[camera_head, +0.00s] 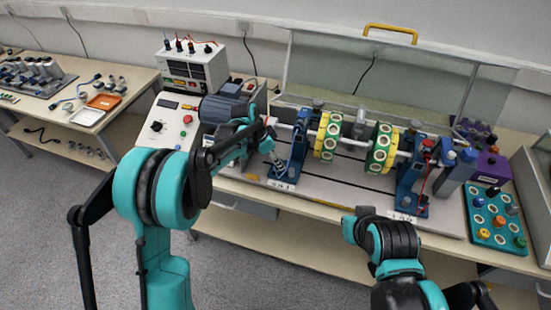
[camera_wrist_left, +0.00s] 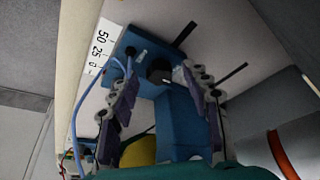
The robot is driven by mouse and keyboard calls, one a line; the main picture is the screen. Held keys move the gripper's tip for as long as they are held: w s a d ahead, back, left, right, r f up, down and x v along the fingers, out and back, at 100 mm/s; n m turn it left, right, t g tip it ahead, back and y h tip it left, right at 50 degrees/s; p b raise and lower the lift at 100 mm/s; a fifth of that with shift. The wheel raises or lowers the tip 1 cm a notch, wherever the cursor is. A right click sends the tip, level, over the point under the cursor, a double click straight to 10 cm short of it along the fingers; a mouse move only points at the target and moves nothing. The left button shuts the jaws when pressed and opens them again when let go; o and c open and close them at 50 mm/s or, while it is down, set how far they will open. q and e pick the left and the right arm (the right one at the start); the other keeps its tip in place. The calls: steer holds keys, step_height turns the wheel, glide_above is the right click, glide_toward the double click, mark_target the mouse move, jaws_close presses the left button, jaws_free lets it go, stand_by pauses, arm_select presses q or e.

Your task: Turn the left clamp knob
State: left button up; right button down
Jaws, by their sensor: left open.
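The left clamp knob (camera_wrist_left: 159,71) is a small dark round knob with a light mark, on the left blue bearing stand (camera_wrist_left: 176,112). In the head view this stand (camera_head: 299,150) is at the left end of the shaft rig, and my gripper hides the knob. My left gripper (camera_head: 274,160) is beside the stand's left side. In the left wrist view my left gripper (camera_wrist_left: 160,82) has its purple-padded fingers apart, with the knob showing between their tips. I cannot tell whether they touch it.
Green-and-yellow discs (camera_head: 328,136) sit on the shaft, with a right blue stand (camera_head: 413,180) beyond. A motor (camera_head: 221,109) and control box (camera_head: 168,123) are left of my gripper. A teal tray (camera_head: 496,218) stands at right. A scale label (camera_wrist_left: 99,48) lies beside the stand.

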arm_select(q)
steer(key=v, duration=1.2)
steer(key=shift+s, duration=0.1)
